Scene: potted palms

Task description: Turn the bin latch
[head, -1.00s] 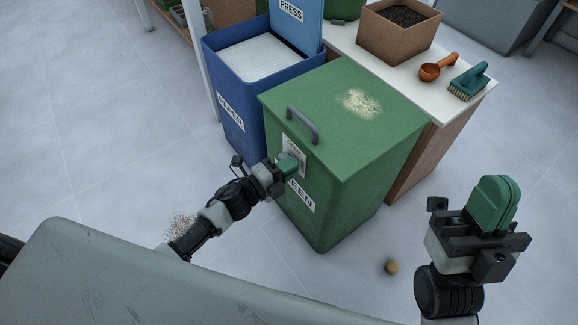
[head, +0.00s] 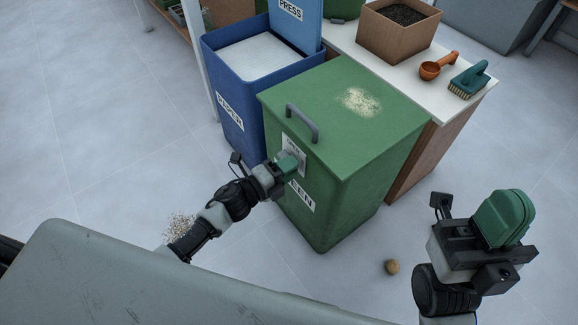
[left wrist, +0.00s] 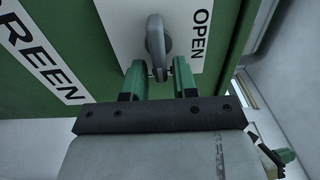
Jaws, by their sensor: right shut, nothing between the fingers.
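The green bin (head: 352,180) stands closed in the middle of the head view, with a bar handle (head: 302,124) on its lid. Its grey latch (left wrist: 156,45) is on a white plate marked OPEN on the front, seen in the left wrist view. The latch points down in that picture. My left gripper (head: 297,161) is at the latch; in the left wrist view its open green fingers (left wrist: 158,76) stand either side of the latch's lower end, with gaps visible. My right gripper (head: 506,214) is shut and empty, at the right above the floor.
A blue paper bin (head: 240,112) with a raised lid stands left of the green bin. Behind, a counter (head: 435,95) holds a soil box (head: 396,42), an orange scoop (head: 437,66) and a brush (head: 468,80). A small brown ball (head: 392,267) lies on the floor.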

